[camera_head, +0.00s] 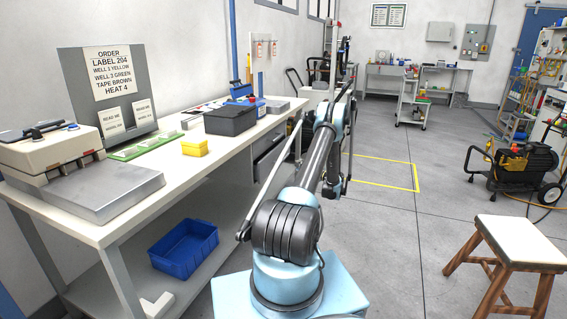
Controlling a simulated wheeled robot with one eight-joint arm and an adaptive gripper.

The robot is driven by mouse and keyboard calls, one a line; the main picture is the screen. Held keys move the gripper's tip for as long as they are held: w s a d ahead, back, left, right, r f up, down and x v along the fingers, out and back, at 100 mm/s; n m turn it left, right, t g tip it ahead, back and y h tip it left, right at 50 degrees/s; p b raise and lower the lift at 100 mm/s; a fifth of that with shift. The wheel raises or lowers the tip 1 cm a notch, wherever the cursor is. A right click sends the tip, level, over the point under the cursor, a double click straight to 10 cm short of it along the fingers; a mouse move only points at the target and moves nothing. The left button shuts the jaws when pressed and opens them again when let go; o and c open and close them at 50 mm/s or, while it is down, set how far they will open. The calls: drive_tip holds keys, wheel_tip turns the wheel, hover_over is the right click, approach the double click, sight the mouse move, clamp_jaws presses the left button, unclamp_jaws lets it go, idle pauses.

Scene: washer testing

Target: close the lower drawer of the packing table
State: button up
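The packing table (222,147) is the long white-topped bench on the left. A dark grey drawer unit (268,160) hangs under its far half, partly behind my arm. The lower drawer is the lower grey part of this unit; my arm hides much of it, and I cannot tell how far it stands out. My arm reaches forward beside the table's right edge. What seems to be my gripper (335,187) is a small dark shape at its far end, right of the drawer unit and apparently apart from it. Its fingers are too small and hidden to read.
A blue bin (184,249) sits on the table's lower shelf. A black box (230,119) and a yellow box (194,146) stand on top. A wooden stool (520,243) and a black-and-yellow machine (515,165) are at right. The floor between is clear.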

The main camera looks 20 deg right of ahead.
sight(284, 158)
drive_tip(key=x, duration=1.4)
drive_tip(key=shift+w+r, duration=0.1)
drive_tip(key=shift+w, duration=0.05)
clamp_jaws()
